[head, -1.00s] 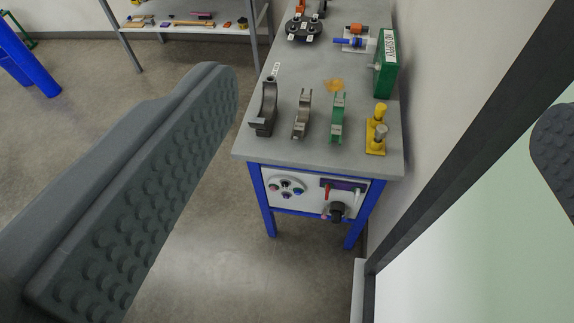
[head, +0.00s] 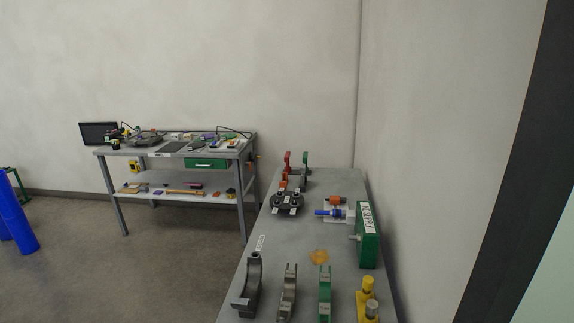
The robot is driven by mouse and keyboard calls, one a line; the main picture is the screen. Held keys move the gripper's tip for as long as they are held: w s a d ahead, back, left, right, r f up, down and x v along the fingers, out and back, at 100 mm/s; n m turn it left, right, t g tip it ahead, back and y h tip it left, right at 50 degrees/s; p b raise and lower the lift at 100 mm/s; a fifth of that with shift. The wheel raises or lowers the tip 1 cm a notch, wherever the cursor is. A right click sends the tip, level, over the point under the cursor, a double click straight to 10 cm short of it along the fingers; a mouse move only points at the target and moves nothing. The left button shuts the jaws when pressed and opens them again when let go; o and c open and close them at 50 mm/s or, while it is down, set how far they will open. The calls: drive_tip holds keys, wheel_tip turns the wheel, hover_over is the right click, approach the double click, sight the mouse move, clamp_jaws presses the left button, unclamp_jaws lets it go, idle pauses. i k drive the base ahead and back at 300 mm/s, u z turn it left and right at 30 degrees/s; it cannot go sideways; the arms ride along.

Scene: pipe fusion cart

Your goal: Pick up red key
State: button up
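A small red upright piece (head: 287,161) stands at the far end of the grey cart top (head: 286,234), beside a green upright piece (head: 306,163). I cannot tell whether this red piece is the red key; no key shape is clear. The cart's front panel is below the picture. My gripper is not in this view.
Grey, brown and green clamp halves (head: 324,295) stand near the cart's near end, with a yellow fitting (head: 368,300) and a green box (head: 367,236) on the right. A workbench (head: 170,148) stands behind left. A dark post (head: 510,165) rises at right.

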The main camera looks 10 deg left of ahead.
sight(288, 169)
drive_tip(key=k, duration=1.25)
drive_tip(key=u, duration=0.1)
drive_tip(key=i, duration=1.1)
drive_tip(key=u, duration=0.5)
drive_tip(key=i, duration=1.4)
drive_tip(key=u, duration=0.85)
drive_tip(key=i, duration=1.45)
drive_tip(key=z, duration=0.7)
drive_tip(key=i, duration=1.4)
drive_tip(key=z, duration=0.8)
drive_tip(key=i, duration=1.5)
drive_tip(key=z, duration=0.1)
